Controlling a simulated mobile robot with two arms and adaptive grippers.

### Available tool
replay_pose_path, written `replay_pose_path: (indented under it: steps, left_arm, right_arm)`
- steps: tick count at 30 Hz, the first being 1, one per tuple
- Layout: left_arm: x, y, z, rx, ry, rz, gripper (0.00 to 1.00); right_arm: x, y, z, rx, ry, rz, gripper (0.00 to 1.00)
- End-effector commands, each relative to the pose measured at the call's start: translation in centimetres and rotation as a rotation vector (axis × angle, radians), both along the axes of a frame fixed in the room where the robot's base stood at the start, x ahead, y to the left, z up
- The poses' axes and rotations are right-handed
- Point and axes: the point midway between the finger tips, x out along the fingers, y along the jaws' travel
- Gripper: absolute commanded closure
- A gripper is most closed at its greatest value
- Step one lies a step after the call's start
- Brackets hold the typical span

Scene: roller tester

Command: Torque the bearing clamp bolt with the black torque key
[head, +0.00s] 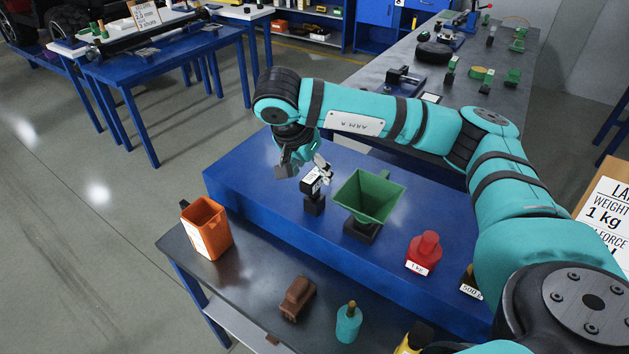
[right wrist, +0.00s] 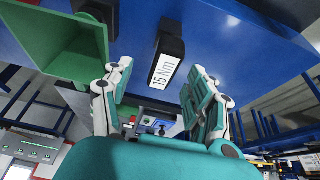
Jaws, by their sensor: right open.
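The black torque key (head: 314,203) stands upright on the blue platform (head: 250,180), its upper part close to my right gripper (head: 304,172). In the right wrist view the key (right wrist: 171,46) carries a white "15 Nm" label and shows beyond and between the fingers. My right gripper, also in the right wrist view (right wrist: 158,80), is open, with its fingers apart and nothing held. I cannot tell whether a finger touches the key. I cannot make out the bearing clamp bolt. My left gripper is not in view.
A green square funnel (head: 368,196) stands just right of the key. A red 1 kg weight (head: 424,253) is farther right.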

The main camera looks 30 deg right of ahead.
Motion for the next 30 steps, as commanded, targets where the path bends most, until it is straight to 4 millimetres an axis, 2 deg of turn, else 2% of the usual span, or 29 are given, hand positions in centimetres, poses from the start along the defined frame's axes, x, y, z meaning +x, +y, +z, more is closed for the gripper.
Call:
replay_pose_path:
  steps: [7,12,20,30]
  left_arm:
    - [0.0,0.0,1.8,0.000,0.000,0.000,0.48]
    - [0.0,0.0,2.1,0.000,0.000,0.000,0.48]
    - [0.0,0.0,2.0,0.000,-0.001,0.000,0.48]
    - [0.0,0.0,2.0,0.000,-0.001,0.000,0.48]
  right_arm:
    - [1.0,-1.2,-2.4,-0.001,0.006,-0.002,0.42]
    - [1.3,-1.8,-4.4,0.000,0.002,-0.002,0.42]
    - [1.4,-1.9,-4.7,0.000,-0.001,0.000,0.42]
    - [1.4,-1.9,-4.7,0.000,-0.001,0.000,0.85]
